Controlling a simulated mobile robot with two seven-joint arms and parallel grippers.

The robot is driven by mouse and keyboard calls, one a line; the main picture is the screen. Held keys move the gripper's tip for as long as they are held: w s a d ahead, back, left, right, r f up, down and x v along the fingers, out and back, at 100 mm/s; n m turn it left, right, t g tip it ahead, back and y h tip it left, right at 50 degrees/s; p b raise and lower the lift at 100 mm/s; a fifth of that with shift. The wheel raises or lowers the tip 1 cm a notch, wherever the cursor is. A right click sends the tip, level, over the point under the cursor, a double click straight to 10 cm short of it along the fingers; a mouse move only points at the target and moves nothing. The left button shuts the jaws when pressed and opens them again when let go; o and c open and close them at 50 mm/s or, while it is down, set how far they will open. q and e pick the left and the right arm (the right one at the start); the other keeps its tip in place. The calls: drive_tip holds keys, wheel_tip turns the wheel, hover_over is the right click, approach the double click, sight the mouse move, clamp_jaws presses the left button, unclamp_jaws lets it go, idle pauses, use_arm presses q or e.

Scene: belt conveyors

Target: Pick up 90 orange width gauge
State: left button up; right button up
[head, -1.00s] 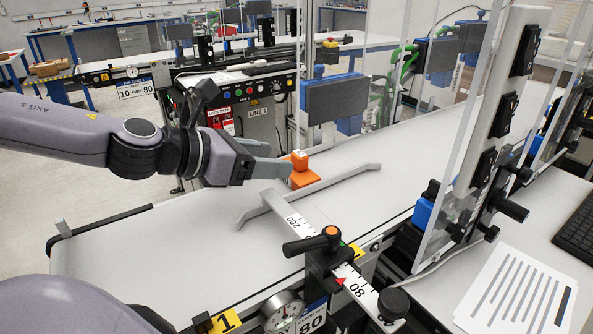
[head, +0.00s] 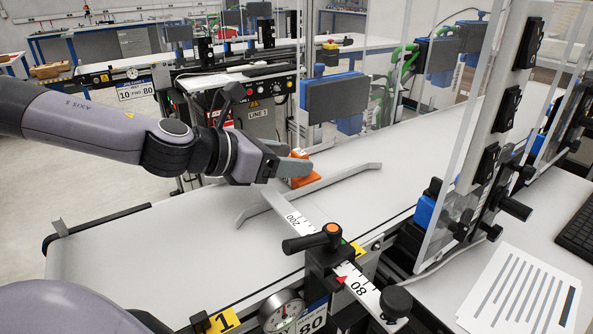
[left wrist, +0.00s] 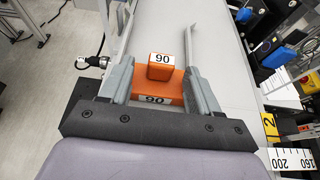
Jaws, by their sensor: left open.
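The orange width gauge (head: 303,181) sits on the white belt and is partly hidden by my left gripper in the head view. In the left wrist view the gauge (left wrist: 158,73) shows a raised block on a wider base, with "90" on white labels. My left gripper (head: 294,159) is open at the gauge. In the left wrist view its grey fingers stand on either side of the gauge, with the block between them. I cannot tell whether either finger touches it. My right gripper is not in view.
A grey angled guide rail (head: 336,178) lies on the belt (head: 170,245) just beside the gauge. A ruler bar with a black clamp (head: 325,262) crosses the belt's near edge. A clear guard and post (head: 497,110) stand to the right. The left part of the belt is clear.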

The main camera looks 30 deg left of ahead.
use_arm(q)
clamp_jaws()
drive_tip(key=shift+r, duration=0.15)
